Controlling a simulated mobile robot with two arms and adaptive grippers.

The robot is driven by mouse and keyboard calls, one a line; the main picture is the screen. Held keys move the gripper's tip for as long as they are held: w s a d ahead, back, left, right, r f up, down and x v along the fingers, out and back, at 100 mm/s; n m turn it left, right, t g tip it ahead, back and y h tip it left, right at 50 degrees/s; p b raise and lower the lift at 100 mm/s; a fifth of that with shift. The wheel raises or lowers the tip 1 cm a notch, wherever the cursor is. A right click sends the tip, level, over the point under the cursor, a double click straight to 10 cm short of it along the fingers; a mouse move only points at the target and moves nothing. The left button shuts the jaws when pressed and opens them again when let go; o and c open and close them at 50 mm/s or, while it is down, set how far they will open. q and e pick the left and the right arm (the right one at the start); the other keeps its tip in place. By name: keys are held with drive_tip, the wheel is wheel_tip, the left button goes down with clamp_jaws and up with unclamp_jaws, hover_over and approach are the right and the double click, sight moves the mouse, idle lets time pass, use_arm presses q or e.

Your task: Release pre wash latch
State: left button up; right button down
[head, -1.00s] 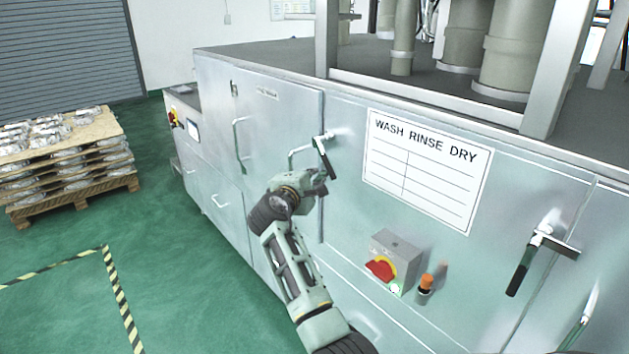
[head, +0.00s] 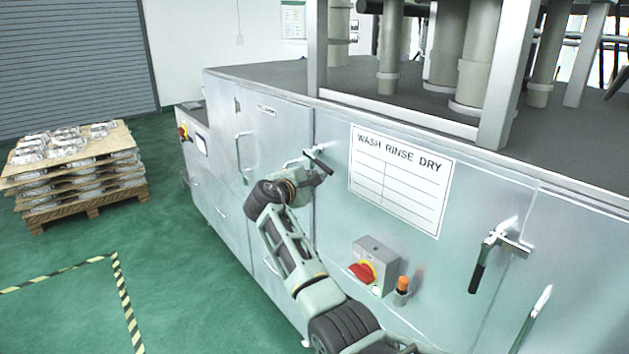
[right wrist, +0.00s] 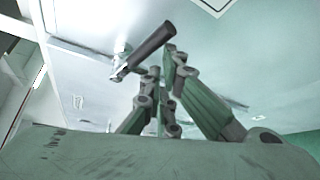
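The pre wash latch (head: 318,161) has a dark bar handle on a metal mount, at the right edge of the left door panel (head: 272,130). The handle lies tilted, down to the right, in the head view. My right gripper (head: 310,182) is just below the handle. In the right wrist view, the dark handle (right wrist: 150,50) crosses just beyond the tips of my right gripper (right wrist: 163,66). The fingers are drawn together with nothing visibly held between them; whether they touch the handle is unclear. My left gripper is not in view.
A second latch (head: 483,260) hangs steeply on the right. A control box with a red switch (head: 362,271) and an orange button (head: 402,284) protrude below the sign (head: 400,180). A pallet of castings (head: 75,190) stands left; green floor between is clear.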

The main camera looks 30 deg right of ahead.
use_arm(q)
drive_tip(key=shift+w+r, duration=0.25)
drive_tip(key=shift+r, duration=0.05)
use_arm(e)
drive_tip(key=shift+r, duration=0.25)
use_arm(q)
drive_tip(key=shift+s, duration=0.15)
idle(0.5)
